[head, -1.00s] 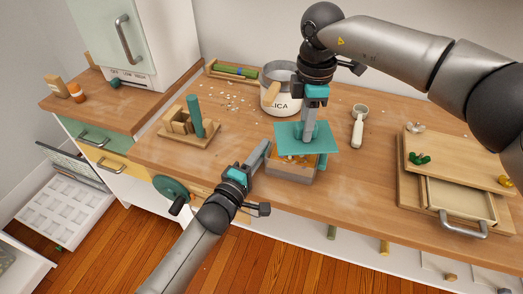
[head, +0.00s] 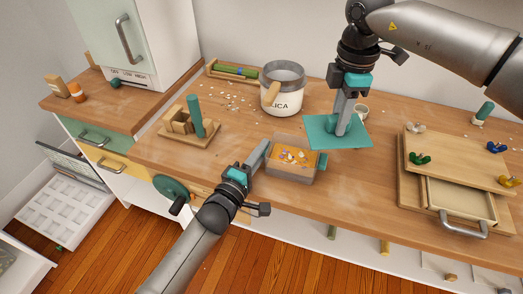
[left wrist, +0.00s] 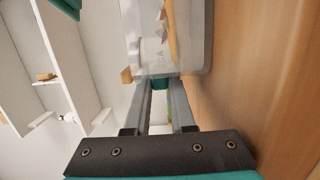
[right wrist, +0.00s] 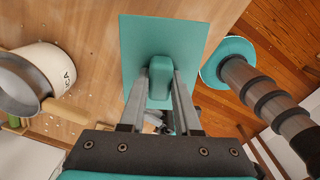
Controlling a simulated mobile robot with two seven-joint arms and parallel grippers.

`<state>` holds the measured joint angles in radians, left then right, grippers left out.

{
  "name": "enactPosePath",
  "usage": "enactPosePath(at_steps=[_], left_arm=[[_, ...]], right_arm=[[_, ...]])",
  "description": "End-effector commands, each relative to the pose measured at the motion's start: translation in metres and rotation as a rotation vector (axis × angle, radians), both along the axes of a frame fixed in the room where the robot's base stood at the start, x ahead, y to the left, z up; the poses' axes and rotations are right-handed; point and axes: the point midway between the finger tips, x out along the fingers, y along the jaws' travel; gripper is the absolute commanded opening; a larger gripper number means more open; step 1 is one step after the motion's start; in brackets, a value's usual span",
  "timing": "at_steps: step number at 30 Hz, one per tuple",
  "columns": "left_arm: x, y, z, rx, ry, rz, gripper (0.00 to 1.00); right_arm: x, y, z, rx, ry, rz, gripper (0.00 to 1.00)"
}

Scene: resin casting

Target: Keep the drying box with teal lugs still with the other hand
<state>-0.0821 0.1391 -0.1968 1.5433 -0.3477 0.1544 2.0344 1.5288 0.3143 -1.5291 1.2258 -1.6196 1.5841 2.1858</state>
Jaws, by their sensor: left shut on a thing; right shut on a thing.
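The drying box (head: 283,176) is a grey, see-through open box on the wooden counter, with orange and pale pieces inside. One teal lug (head: 323,161) shows on its right side. My left gripper (head: 265,150) is at the box's left side. In the left wrist view its fingers (left wrist: 160,84) are shut on the other teal lug (left wrist: 161,85). My right gripper (head: 342,126) is shut on the knob of a flat teal lid (head: 318,132), right of the box and apart from it. The knob (right wrist: 159,76) shows between the fingers in the right wrist view.
A pot lettered "ICA" (head: 285,98) stands behind the box. A wooden block with a teal post (head: 196,118) is to the left. A wooden drawer unit (head: 455,160) with coloured knobs is to the right. A scoop is partly hidden behind my right gripper.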

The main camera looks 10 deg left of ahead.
Motion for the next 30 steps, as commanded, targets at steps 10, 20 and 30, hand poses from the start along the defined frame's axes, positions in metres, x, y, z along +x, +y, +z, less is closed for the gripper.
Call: enactPosePath(at_steps=[10, 20, 30], left_arm=[[-0.002, 0.001, -0.007, 0.005, 0.017, 0.002, 0.41], [-0.001, 0.001, -0.004, 0.003, 0.01, 0.001, 0.57], [-0.024, 0.007, -0.004, 0.003, 0.008, 0.001, 0.57]], right_arm=[[0.0, 0.0, 0.0, 0.0, -0.001, 0.001, 0.0], [0.0, 0.001, 0.0, 0.0, -0.001, 0.001, 0.0], [0.0, 0.001, 0.0, 0.0, -0.001, 0.001, 0.0]])
